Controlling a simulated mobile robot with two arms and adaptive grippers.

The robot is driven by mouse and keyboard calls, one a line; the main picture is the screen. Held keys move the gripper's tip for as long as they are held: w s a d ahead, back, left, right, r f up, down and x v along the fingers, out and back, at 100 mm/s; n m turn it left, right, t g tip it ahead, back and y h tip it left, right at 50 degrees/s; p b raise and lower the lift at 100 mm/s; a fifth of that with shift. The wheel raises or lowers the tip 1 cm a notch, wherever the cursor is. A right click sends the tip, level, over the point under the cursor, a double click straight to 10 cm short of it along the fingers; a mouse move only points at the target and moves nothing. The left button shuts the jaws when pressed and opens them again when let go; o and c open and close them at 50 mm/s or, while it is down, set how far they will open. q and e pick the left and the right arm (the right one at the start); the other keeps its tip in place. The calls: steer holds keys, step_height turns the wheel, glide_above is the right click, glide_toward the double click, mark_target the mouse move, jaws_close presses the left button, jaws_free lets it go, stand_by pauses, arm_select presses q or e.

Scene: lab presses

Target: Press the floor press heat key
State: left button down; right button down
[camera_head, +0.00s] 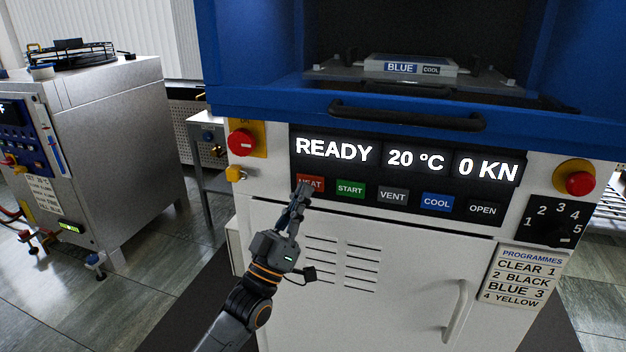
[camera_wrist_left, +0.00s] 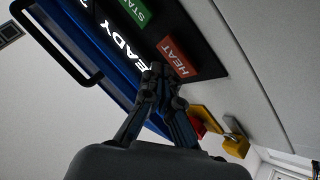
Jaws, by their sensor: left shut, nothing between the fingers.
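The floor press (camera_head: 400,300) is white with a blue upper part. Its dark panel reads READY, 20 °C and 0 KN. The red HEAT key (camera_head: 311,183) is at the left end of the key row, and it also shows in the left wrist view (camera_wrist_left: 177,57). My left gripper (camera_head: 301,192) is shut and empty, its fingertips at the lower left part of the HEAT key in the head view. In the left wrist view the fingertips (camera_wrist_left: 158,72) are beside the key's edge. I cannot tell whether they touch it. My right gripper is not in view.
START (camera_head: 350,188), VENT (camera_head: 393,196), COOL (camera_head: 437,202) and OPEN (camera_head: 482,209) keys sit right of HEAT. A black handle (camera_head: 405,115) juts out above the panel. A grey machine (camera_head: 120,130) stands at left.

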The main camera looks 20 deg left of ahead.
arm_select(q)
steer(key=shift+s, duration=0.1)
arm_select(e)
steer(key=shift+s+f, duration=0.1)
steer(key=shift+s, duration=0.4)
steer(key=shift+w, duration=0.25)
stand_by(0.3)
arm_select(q)
steer(key=shift+w, duration=0.45)
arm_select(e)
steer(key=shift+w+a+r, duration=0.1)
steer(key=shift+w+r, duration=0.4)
arm_select(q)
steer(key=shift+w, duration=0.1)
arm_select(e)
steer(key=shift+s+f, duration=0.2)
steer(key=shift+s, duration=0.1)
